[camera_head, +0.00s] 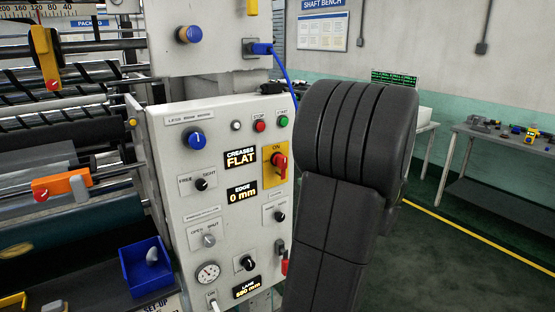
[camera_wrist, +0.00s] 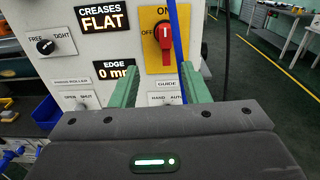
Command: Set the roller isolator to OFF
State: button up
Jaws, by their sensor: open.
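The isolator is a red rotary handle (camera_wrist: 166,42) on a yellow plate marked ON at the top and OFF at the left. The handle stands upright, in line with ON. It also shows in the head view (camera_head: 279,162) on the right side of the grey control panel (camera_head: 225,225). My gripper (camera_wrist: 161,72) is open and empty, its two green fingers spread either side of the lower plate. The fingertips show below the handle, and I see no contact with it. In the head view my dark arm hides the gripper.
A blue cable (camera_head: 286,75) hangs down and passes across the plate in the wrist view. Black knobs and small displays surround the isolator. A blue bin (camera_head: 147,268) sits at lower left beside the rollers. Open floor and a bench (camera_head: 500,140) lie to the right.

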aim_at(285, 161)
jog(key=shift+t, duration=0.3)
jog(key=p+x, duration=0.2)
jog(key=x, duration=0.5)
jog(key=p+x, duration=0.2)
jog(key=x, duration=0.5)
jog(key=shift+w+d+r, duration=0.2)
jog(key=shift+d, duration=0.1)
grip_shut()
